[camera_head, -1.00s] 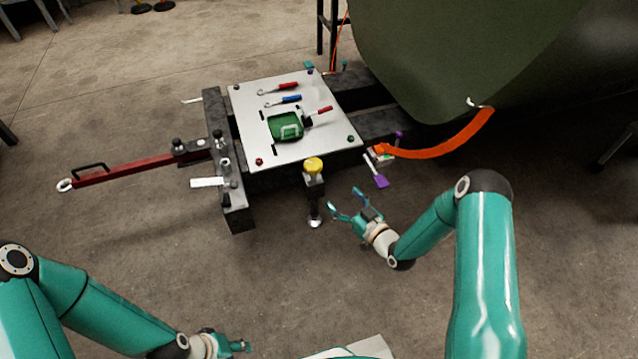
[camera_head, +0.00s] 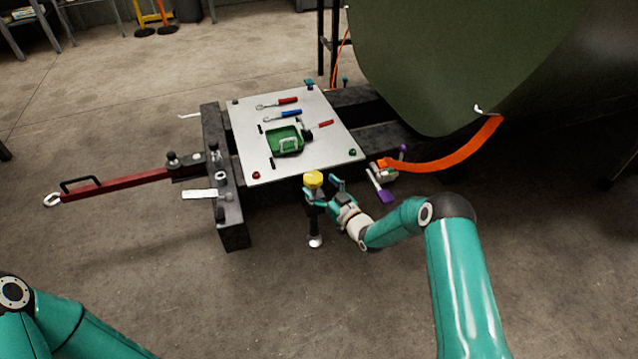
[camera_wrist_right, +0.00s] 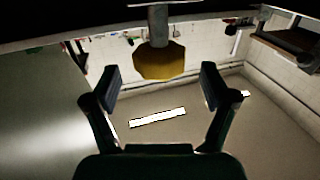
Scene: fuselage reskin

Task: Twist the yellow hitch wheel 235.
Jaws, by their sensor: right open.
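The yellow hitch wheel (camera_head: 313,178) tops a dark upright jack post (camera_head: 314,225) at the front of the trailer frame. In the right wrist view the wheel (camera_wrist_right: 160,60) is ahead of the fingers, near the top centre, with its stem above it. My right gripper (camera_head: 325,189) is open and empty, close beside the wheel at its lower right. In the right wrist view, its two fingers (camera_wrist_right: 160,86) are spread apart with the wheel between and beyond them. Whether a finger touches the wheel cannot be told. My left gripper is out of view; only my left arm shows at lower left.
A metal plate (camera_head: 330,150) on the frame holds wrenches and a green tray (camera_head: 284,141). A red tow bar (camera_head: 115,184) extends left. A white lever (camera_head: 200,194), purple-handled latch (camera_head: 385,195) and orange strap (camera_head: 445,158) are nearby. The floor in front is clear.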

